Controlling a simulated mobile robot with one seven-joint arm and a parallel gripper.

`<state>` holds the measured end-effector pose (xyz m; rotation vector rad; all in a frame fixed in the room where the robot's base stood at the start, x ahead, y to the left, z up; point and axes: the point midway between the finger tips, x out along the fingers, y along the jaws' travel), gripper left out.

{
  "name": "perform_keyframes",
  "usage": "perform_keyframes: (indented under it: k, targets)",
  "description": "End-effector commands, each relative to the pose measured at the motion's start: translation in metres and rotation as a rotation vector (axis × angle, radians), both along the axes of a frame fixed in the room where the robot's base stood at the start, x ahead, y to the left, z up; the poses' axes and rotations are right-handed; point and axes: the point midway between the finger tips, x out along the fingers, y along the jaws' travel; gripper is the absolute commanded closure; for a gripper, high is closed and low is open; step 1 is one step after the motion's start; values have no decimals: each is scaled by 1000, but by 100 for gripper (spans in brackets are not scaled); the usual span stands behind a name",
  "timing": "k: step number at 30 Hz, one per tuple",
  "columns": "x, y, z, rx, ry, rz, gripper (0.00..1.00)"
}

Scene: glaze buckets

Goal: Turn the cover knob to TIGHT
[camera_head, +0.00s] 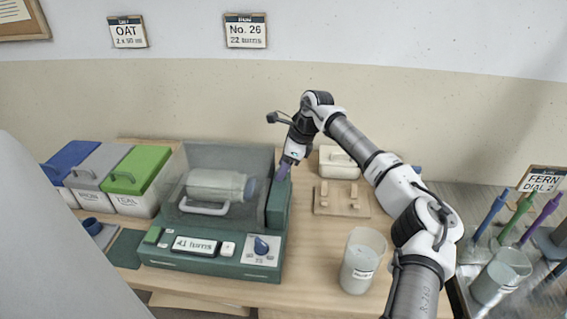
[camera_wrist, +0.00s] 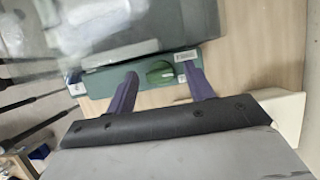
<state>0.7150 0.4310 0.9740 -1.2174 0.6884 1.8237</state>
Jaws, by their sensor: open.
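The green cover knob (camera_wrist: 160,72) sits on a green side block of the machine in the wrist view. The block also shows in the head view (camera_head: 279,200), at the machine's right side, but I cannot make out the knob there. A small label (camera_wrist: 186,57) lies beside the knob; its text is too small to read. My gripper (camera_wrist: 162,84) is open, with one purple finger on each side of the knob. I cannot tell whether the fingers touch it. In the head view my gripper (camera_head: 284,172) is at the top of the block.
The machine has a clear cover (camera_head: 235,158) over a jar on its cradle. A blue knob (camera_head: 261,245) and a display reading "41 turns" (camera_head: 195,246) are on its front.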

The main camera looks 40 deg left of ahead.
Motion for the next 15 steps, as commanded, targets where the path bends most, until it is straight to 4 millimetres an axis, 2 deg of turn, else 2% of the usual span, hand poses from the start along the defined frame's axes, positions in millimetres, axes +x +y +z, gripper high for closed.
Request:
perform_keyframes:
  k: [6,15]
  targets:
    - [0,0,0,-1,-1,0,47]
    - [0,0,0,-1,-1,0,87]
